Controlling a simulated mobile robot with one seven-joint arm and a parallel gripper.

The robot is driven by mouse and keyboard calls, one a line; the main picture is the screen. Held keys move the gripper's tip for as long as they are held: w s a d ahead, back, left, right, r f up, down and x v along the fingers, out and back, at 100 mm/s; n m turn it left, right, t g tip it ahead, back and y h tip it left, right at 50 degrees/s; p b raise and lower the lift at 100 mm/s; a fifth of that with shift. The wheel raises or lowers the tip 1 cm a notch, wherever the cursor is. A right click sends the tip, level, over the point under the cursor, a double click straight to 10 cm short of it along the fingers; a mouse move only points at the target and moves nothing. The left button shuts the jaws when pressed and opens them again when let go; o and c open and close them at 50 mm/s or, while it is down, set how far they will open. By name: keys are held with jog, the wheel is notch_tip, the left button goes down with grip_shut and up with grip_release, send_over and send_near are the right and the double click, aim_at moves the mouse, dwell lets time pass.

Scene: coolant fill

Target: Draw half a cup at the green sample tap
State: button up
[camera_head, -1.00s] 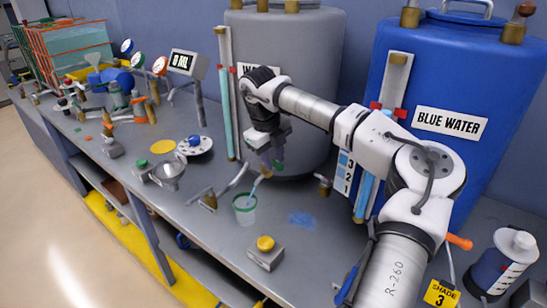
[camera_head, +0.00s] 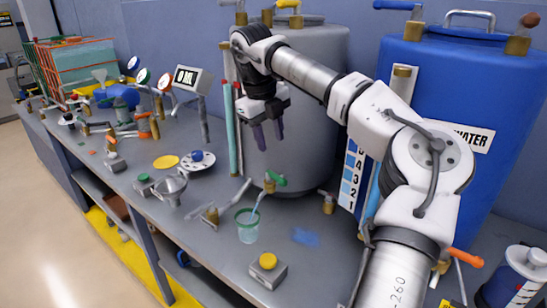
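The green-handled sample tap (camera_head: 274,181) sits low on the front of the grey tank. The cup stands upright on the bench just below the tap. Pale blue shows inside it, but the exact level is hard to read. My gripper (camera_head: 268,132) hangs above the tap, fingers pointing down and apart, with nothing between them. It is clear of the tap handle and the cup.
A yellow-topped button box (camera_head: 267,271) is in front of the cup. The grey tank (camera_head: 310,120) and blue water tank (camera_head: 440,85) stand behind.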

notch_tip(320, 180, up, 2)
jog(key=shift+s+a+r, duration=0.15)
jog(key=shift+r, duration=0.05)
jog(key=shift+a, duration=0.1)
